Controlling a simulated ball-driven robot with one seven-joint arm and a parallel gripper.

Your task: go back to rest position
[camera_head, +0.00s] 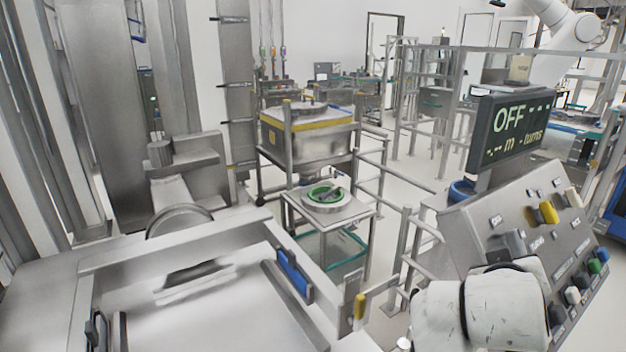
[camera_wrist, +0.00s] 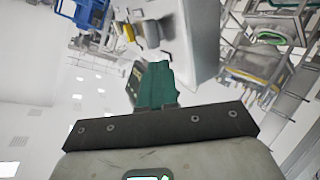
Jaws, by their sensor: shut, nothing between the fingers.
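My gripper (camera_wrist: 155,84) shows in the wrist view as green fingers held together beyond a dark bracket, with nothing between them. The grey control panel (camera_head: 520,215) carries a yellow switch (camera_head: 548,212) and several coloured knobs. Its dark display (camera_head: 510,128) reads OFF with dashes. The panel also shows tilted at the top of the wrist view (camera_wrist: 190,35), beyond the fingers; contact cannot be seen.
A steel bin (camera_head: 325,150) with a yellow band stands in a frame at the centre. In front of it is a small stand (camera_head: 345,218) with a green-ringed opening. Metal railings (camera_head: 375,165) run beside them.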

